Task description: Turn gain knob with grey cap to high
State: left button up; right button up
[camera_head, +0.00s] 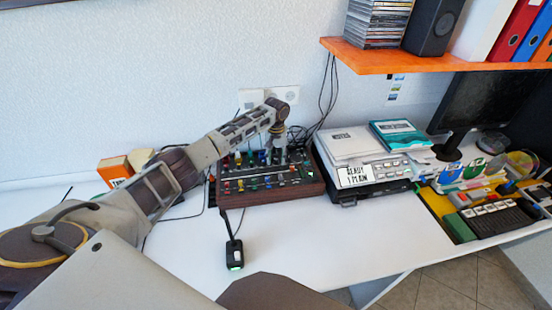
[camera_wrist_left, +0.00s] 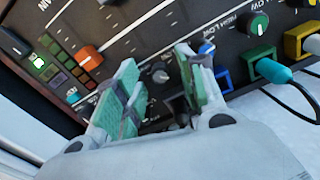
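The mixer (camera_head: 272,186) is a black panel with coloured knobs in a wooden case, standing on the white desk. My left gripper (camera_head: 278,142) reaches down over its back part; in the head view its fingers are hard to make out. In the left wrist view my left gripper (camera_wrist_left: 162,85) is open, its two green-padded fingers apart over the panel. A small grey-capped knob (camera_wrist_left: 160,73) shows in the gap between them, with no clear contact. I cannot read a gain label on it. My right gripper is not in view.
An orange knob (camera_wrist_left: 88,55) and a green knob (camera_wrist_left: 258,23) are on the panel nearby. A plugged teal cable (camera_wrist_left: 275,72) is at the right. A black device (camera_head: 234,254) lies before the mixer; a white device (camera_head: 375,172) stands right of it. The front desk is mostly clear.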

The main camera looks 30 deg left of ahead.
aim_at(276, 159)
pick_arm(q)
notch_tip(276, 159, up, 12)
jog(key=shift+f, duration=0.25)
dwell(0.4)
jog(key=shift+c, duration=0.4)
